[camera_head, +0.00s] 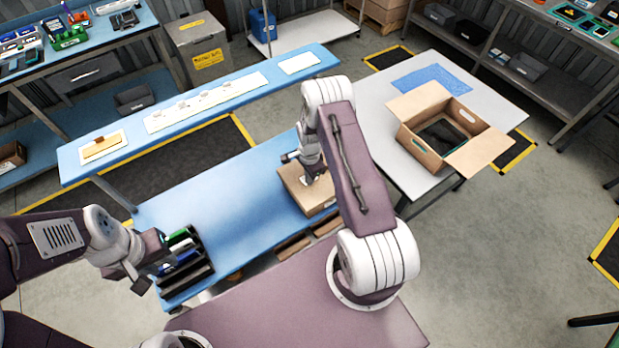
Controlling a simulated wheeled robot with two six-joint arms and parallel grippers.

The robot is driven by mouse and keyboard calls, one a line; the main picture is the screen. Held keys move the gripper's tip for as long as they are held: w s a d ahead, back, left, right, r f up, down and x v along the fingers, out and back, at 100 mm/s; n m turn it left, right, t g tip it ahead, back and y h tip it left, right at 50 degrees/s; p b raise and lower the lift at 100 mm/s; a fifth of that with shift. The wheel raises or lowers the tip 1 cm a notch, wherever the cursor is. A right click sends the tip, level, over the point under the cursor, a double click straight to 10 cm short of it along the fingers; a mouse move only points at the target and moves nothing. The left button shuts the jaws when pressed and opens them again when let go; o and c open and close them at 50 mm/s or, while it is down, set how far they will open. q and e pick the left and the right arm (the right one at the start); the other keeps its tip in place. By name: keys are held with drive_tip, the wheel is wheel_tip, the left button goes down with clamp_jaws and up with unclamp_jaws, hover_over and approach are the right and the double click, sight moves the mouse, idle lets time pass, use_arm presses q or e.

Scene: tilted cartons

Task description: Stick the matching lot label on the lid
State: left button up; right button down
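A closed brown carton (293,190) lies on the blue bench, its lid facing up and partly hidden by my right arm. My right gripper (308,180) is right over the lid, pointing down. A small white patch shows at its tips; I cannot tell whether it is a label held or lying on the lid. A white strip (235,90) with several small pale items, perhaps labels, lies on the raised blue shelf; their print is unreadable. My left gripper (141,284) is at the lower left beside a black rack, its fingers too small to judge.
The black rack (200,272) holds green, blue and white items. An open carton (425,153) with dark contents stands on the grey table at right, near a blue mat (432,78). A yellow pad (104,146) lies on the shelf's left end. The bench's middle is clear.

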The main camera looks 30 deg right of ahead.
drive_tip(key=shift+f, duration=0.3)
idle(0.6)
drive_tip(key=c, duration=1.6)
unclamp_jaws()
wheel_tip(320, 180, up, 15)
drive_tip(key=p, duration=0.1)
